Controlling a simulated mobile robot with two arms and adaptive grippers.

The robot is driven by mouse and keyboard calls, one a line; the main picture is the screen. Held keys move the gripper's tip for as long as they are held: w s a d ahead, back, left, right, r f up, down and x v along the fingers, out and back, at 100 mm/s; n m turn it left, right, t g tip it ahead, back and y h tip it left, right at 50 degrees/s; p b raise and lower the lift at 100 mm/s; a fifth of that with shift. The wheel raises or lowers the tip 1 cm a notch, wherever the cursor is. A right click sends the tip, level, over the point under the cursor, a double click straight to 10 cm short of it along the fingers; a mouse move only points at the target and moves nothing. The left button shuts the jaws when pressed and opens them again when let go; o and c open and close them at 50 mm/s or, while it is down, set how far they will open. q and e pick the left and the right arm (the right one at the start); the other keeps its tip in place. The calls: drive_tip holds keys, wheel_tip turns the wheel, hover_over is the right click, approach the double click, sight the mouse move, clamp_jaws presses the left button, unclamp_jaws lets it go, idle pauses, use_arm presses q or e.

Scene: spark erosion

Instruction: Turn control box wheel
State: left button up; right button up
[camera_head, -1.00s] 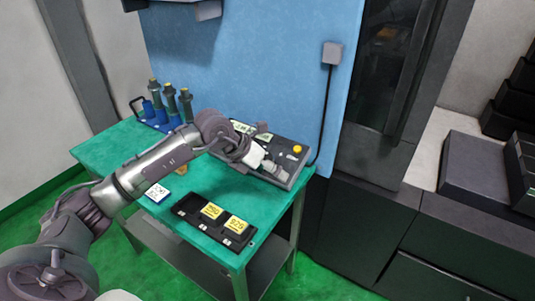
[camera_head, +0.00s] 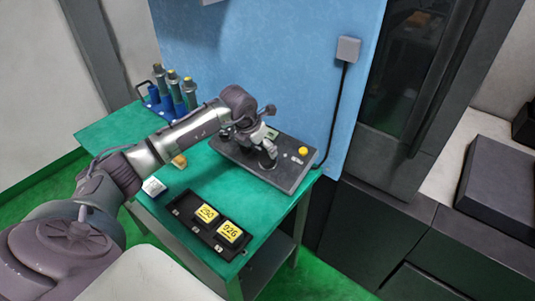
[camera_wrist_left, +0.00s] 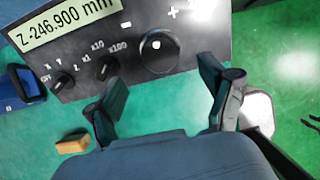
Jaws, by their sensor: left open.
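The control box (camera_head: 282,180) is a dark panel lying on the green table. Its wheel (camera_wrist_left: 158,56) is a round black dial with a white mark, between a minus and a plus sign in the left wrist view. In the head view the wheel is largely hidden behind my gripper. My left gripper (camera_head: 266,152) is above the box; in the left wrist view its open fingers (camera_wrist_left: 165,95) are spread left and right, below the wheel in the picture, with nothing between them. I cannot tell whether they touch the box. My right gripper is not in view.
The box also has a display (camera_wrist_left: 62,20), smaller knobs (camera_wrist_left: 102,68) and a yellow button (camera_head: 303,151). A black tray (camera_head: 185,212) with two yellow-labelled blocks lies in front. A blue rack (camera_head: 173,101) of tool holders stands at the back left. A small orange block (camera_wrist_left: 73,144) lies nearby.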

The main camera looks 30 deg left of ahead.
sight(267, 157)
use_arm(q)
drive_tip(key=p+x, duration=0.1)
drive_tip(key=x, duration=0.6)
drive_tip(key=shift+w, duration=0.1)
drive_tip(key=shift+w+f, duration=0.1)
drive_tip(key=shift+f, duration=0.2)
drive_tip(key=shift+c, duration=0.6)
drive_tip(key=c, duration=1)
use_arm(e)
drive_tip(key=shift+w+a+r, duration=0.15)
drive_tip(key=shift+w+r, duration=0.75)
